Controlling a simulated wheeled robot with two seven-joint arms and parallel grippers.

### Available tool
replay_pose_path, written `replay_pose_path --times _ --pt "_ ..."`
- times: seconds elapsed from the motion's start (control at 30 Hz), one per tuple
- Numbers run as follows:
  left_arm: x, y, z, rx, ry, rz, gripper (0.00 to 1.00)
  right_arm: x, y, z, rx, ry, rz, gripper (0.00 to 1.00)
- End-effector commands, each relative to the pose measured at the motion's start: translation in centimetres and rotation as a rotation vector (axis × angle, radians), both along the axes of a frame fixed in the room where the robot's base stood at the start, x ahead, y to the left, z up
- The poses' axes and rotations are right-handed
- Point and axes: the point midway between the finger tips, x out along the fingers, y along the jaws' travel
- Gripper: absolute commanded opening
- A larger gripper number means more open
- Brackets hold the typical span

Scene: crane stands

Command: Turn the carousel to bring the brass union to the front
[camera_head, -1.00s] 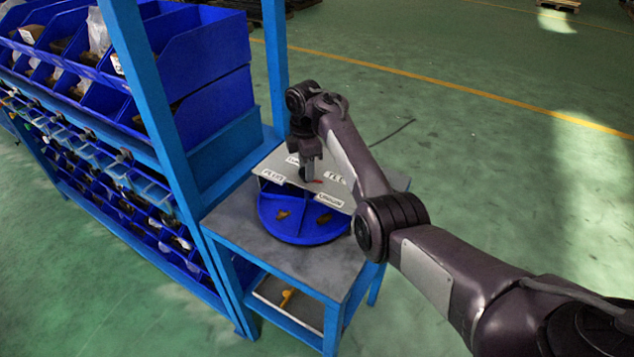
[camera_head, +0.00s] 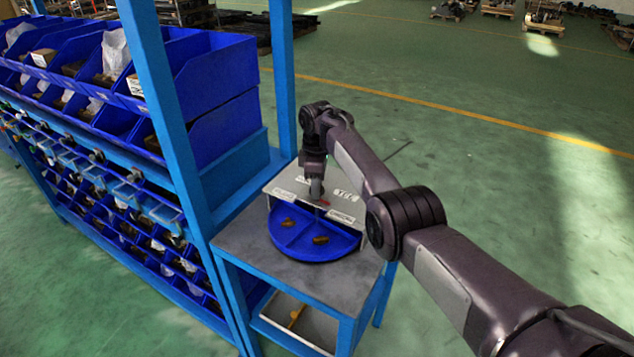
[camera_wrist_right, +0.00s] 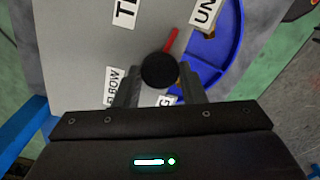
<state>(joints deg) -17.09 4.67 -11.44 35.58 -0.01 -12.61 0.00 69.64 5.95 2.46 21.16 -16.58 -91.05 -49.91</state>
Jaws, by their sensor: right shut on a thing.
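The carousel (camera_head: 312,250) is a round blue tray with dividers on a grey table, half covered by a grey plate (camera_head: 345,203). Two brownish brass-coloured fittings lie in its open compartments, one at the left (camera_head: 288,222) and one nearer the front (camera_head: 320,240); which is the union I cannot tell. My right gripper (camera_head: 316,192) points down over the plate. In the right wrist view its fingers (camera_wrist_right: 158,85) are shut on a round black knob (camera_wrist_right: 158,68) with a red pointer (camera_wrist_right: 171,40). The compartments under the plate are hidden. My left gripper is not in view.
A blue post (camera_head: 165,130) and a rack of blue bins (camera_head: 215,90) stand left of the table. Green floor is clear at the right.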

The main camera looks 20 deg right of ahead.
Motion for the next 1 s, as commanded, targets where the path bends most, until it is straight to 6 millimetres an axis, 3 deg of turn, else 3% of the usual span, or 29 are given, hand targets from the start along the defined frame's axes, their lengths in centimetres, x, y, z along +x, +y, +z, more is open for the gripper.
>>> replay_pose_path --times 1.0 --pt "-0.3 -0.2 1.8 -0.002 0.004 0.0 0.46 0.2 0.1 0.2 0.003 -0.008 -0.499 0.0"
